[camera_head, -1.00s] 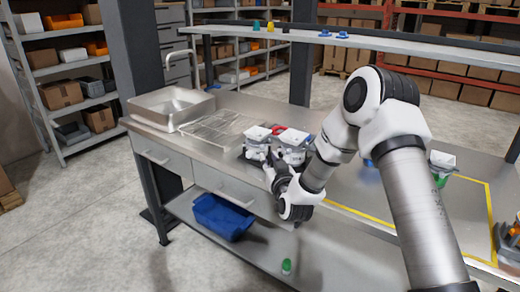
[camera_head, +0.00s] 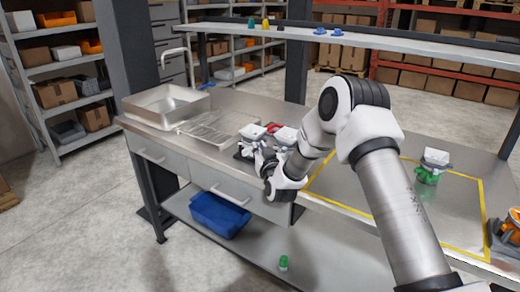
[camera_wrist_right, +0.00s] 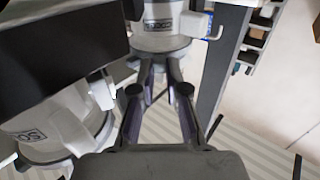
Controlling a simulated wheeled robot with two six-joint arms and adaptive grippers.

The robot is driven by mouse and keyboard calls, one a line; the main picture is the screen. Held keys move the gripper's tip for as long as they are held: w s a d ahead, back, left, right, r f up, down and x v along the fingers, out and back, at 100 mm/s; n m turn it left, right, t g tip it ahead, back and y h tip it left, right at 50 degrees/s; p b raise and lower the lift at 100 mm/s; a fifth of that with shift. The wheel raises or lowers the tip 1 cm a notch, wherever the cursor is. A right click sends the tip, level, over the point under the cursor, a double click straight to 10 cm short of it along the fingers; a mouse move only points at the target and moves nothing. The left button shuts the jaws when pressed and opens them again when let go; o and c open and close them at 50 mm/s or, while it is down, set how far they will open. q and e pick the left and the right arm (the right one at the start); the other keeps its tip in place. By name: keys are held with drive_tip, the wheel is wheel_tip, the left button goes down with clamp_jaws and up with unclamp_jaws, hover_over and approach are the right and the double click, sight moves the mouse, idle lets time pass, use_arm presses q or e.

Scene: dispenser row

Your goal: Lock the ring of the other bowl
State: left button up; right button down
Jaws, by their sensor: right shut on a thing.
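Two white dispensers stand side by side at the work table's front edge, a left one (camera_head: 253,131) and a right one (camera_head: 286,136). My right arm partly hides them in the head view. My right gripper (camera_wrist_right: 160,70) reaches in at the front of this pair. In the right wrist view its fingers close at the grey ring (camera_wrist_right: 158,52) under one labelled white dispenser (camera_wrist_right: 165,20). The fingers hide the gripped part of the ring, so I cannot tell whether it is locked. The other dispenser (camera_wrist_right: 55,125) fills the lower left there. My left gripper is out of view.
A steel basin (camera_head: 165,106) and a wire rack (camera_head: 205,127) lie left of the dispensers. A green-based dispenser (camera_head: 431,166) stands inside the yellow outline at right; an orange unit (camera_head: 511,227) stands at the far right. A blue bin (camera_head: 219,215) sits on the lower shelf.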

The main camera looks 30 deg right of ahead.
drive_tip(key=shift+a, duration=0.1)
drive_tip(key=shift+w+a+f+m+g+h+b, duration=0.1)
drive_tip(key=shift+w+a+m+g+h+b, duration=0.1)
drive_tip(key=shift+a+m+g+h+b, duration=0.45)
drive_tip(key=h, duration=0.1)
drive_tip(key=m+h, duration=0.1)
drive_tip(key=g+h, duration=0.1)
drive_tip(key=shift+w+a+m, duration=0.25)
drive_tip(key=shift+w+a, duration=0.05)
drive_tip(key=shift+a, duration=0.05)
drive_tip(key=m+g+h, duration=0.1)
drive_tip(key=w+a+m+g+h, duration=0.1)
drive_tip(key=shift+a+h, duration=0.1)
drive_tip(key=shift+h, duration=0.25)
drive_tip(key=shift+w+a+m+g+h, duration=0.25)
drive_tip(key=shift+w+m+g+h, duration=0.15)
drive_tip(key=shift+m+g+h, duration=0.4)
drive_tip(key=shift+w+a+m+g+h, duration=0.3)
drive_tip(key=shift+m+g+h, duration=0.3)
drive_tip(key=shift+m+g, duration=0.4)
drive_tip(key=c, duration=1.4)
unclamp_jaws()
drive_tip(key=shift+c, duration=0.2)
